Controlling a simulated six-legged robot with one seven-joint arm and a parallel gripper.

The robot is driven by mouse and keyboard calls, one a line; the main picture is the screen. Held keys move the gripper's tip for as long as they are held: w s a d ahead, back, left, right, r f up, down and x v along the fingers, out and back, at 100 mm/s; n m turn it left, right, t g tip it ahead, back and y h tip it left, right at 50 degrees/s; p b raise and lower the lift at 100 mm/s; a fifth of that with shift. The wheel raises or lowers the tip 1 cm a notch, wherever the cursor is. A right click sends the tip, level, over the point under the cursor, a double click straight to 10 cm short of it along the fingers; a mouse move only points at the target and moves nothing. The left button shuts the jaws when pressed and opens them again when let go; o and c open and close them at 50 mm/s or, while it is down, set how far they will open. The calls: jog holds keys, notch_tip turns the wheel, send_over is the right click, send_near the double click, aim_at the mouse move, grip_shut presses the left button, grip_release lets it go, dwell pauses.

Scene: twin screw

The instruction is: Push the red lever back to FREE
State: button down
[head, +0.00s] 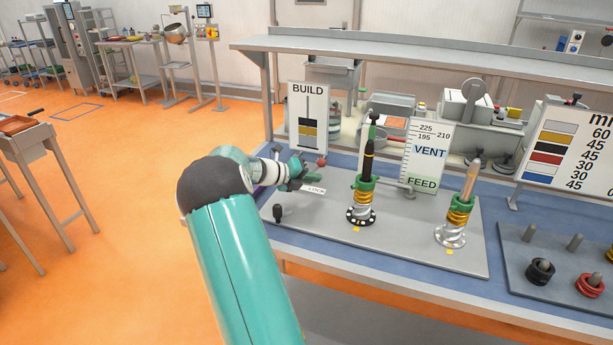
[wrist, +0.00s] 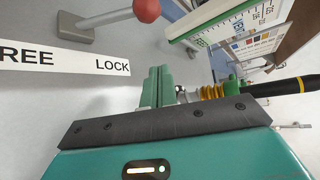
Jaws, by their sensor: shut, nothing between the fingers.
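The red lever's ball knob (head: 321,161) shows just beyond my gripper (head: 303,175) in the head view. In the wrist view the red knob (wrist: 147,10) is cut by the top edge, on a grey bar that runs left to a pivot (wrist: 74,27). The knob end lies on the LOCK side of the white FREE/LOCK strip (wrist: 70,60). My gripper (wrist: 157,80) is shut and empty, with its fingers below the knob in that view and a visible gap between them. In the head view my gripper partly hides the lever bar; only LOCK shows on the label (head: 315,190).
A post with black rings and a green collar (head: 367,175) stands right of my gripper, and a second post (head: 458,210) farther right. The BUILD sign (head: 308,118) stands behind. A small black knob (head: 277,212) is at the plate's left front. The plate's front middle is clear.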

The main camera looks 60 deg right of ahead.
aim_at(315, 169)
jog(key=x, duration=0.5)
jog(key=shift+s+d, duration=0.15)
jog(key=shift+s, duration=0.05)
jog(key=w, duration=0.1)
jog(key=w+d+r, duration=0.1)
jog(key=w, duration=0.1)
jog(key=shift+d+r, duration=0.2)
jog(key=shift+r, duration=0.1)
jog(key=shift+w, duration=0.15)
jog(key=shift+r, duration=0.15)
